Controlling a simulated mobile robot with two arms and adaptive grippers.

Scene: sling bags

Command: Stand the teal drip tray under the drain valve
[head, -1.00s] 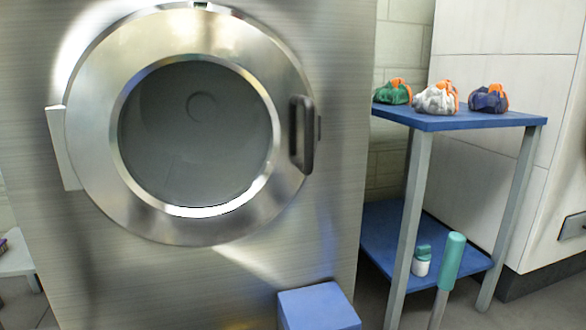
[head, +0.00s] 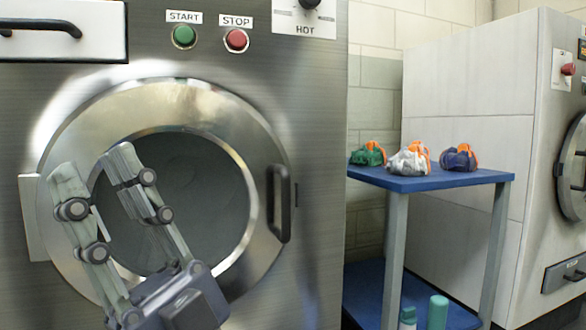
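My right gripper (head: 94,168) is raised in front of the washer door at the left of the head view. Its two fingers are spread apart, with nothing seen between them. My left gripper is not in view. Neither the teal drip tray nor the drain valve shows in this view. The large steel washer (head: 318,120) fills the left and middle, and its round glass door (head: 215,190) looks shut, partly hidden behind my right gripper.
A blue-topped stand (head: 420,184) right of the washer holds a green bag (head: 368,156), a white bag (head: 408,162) and a navy bag (head: 459,160). Below are a teal-capped bottle (head: 408,318) and a teal handle (head: 437,312). A second machine (head: 470,100) stands at right.

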